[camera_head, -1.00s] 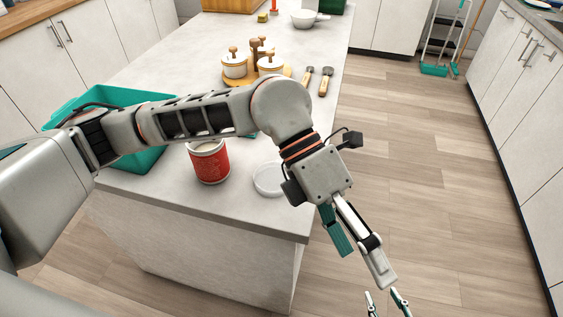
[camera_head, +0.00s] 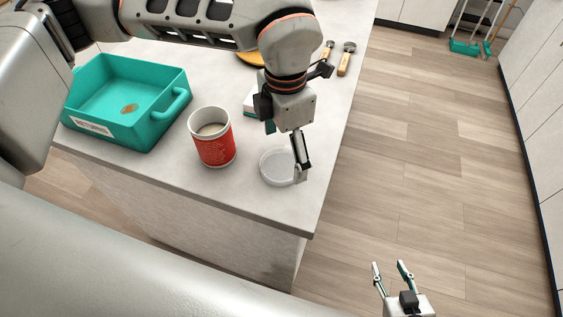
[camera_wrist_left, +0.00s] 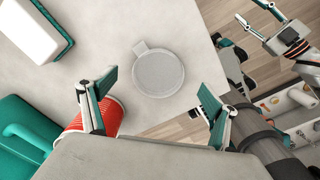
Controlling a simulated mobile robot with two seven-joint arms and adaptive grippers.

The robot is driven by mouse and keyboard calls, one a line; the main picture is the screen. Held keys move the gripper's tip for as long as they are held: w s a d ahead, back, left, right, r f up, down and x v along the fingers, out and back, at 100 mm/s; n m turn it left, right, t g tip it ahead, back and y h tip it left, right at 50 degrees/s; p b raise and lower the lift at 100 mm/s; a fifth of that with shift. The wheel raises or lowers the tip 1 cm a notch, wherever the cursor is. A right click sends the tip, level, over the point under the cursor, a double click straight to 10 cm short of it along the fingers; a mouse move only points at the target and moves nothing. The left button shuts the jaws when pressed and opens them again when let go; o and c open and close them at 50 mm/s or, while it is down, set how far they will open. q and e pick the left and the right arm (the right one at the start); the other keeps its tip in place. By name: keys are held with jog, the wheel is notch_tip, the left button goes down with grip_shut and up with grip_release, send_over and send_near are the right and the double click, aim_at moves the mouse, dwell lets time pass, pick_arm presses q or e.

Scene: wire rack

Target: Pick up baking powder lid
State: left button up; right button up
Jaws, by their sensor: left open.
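The baking powder lid is a round, translucent white disc with a small tab, lying flat on the counter near its corner; it shows in the head view (camera_head: 275,168) and in the left wrist view (camera_wrist_left: 158,73). My left gripper (camera_head: 286,155) is above the lid at its right side, pointing down. In the left wrist view its open fingers (camera_wrist_left: 155,112) stand on either side of the lid, with nothing between them. The red can (camera_head: 214,143) stands open beside the lid, with pale contents. My right gripper (camera_head: 390,268) is open and empty over the floor.
A teal bin (camera_head: 128,98) with a label stands left of the can. A white and teal block (camera_head: 250,103) lies behind the lid, partly hidden by my arm. Wooden-handled tools (camera_head: 346,60) lie further back. The counter edge is close to the lid.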

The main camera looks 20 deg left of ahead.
aim_at(283, 165)
pick_arm(q)
jog(key=shift+a+f, duration=0.15)
jog(key=shift+f, duration=1.6)
jog(key=c, duration=0.9)
jog(key=shift+o, duration=0.2)
jog(key=shift+r, duration=0.1)
